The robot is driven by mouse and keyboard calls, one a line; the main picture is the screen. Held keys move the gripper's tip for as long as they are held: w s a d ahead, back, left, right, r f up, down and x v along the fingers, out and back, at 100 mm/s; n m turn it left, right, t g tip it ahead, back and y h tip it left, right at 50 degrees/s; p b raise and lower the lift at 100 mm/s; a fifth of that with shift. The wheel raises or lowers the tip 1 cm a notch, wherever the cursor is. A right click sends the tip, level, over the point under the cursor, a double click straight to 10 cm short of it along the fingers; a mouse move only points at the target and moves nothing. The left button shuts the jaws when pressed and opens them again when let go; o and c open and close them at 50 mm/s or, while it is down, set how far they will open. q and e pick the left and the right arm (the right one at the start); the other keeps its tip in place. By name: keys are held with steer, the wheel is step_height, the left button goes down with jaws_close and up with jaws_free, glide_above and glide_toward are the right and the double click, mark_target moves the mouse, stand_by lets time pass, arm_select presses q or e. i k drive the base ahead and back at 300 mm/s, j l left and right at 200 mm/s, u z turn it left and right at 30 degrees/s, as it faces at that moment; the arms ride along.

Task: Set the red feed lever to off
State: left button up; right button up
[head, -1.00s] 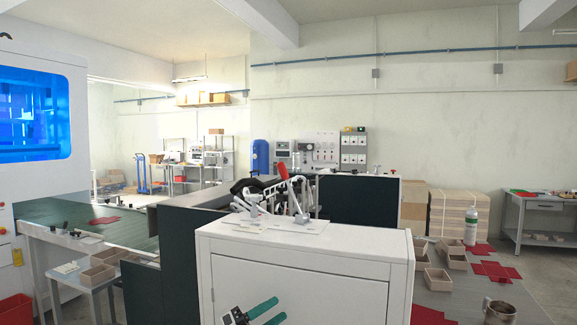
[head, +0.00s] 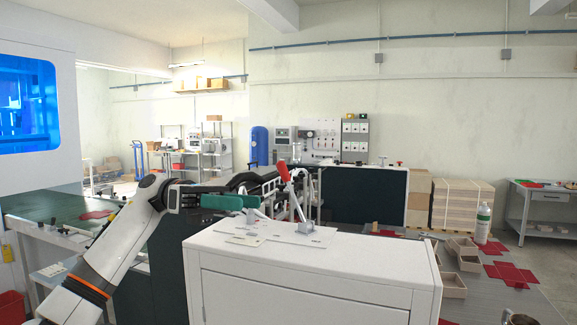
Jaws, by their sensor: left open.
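The red feed lever (head: 283,171) stands on a pale mounting plate on top of the white cabinet (head: 310,290). Its red handle is tilted up and to the left, and its grey metal arm runs down to a bracket. My left gripper (head: 254,202) has green fingers and comes in from the left, above the cabinet's left rear edge. It is open and empty. Its fingertips are left of the lever and a little lower than the red handle, with a visible gap. The writing on the plate is too small to read. My right gripper is out of view.
Dark machine parts (head: 255,180) stand close behind the lever and gripper. A dark green panel (head: 365,198) is behind the cabinet. A grey table (head: 490,300) at right holds small boxes, red cut pieces and a bottle (head: 482,223). Air above the cabinet's right side is free.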

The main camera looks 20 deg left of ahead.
mark_target(282, 168)
steer(key=i+j, duration=0.3)
steer(key=i, duration=0.2)
steer(key=i+j, duration=0.3)
steer(key=i, duration=0.25)
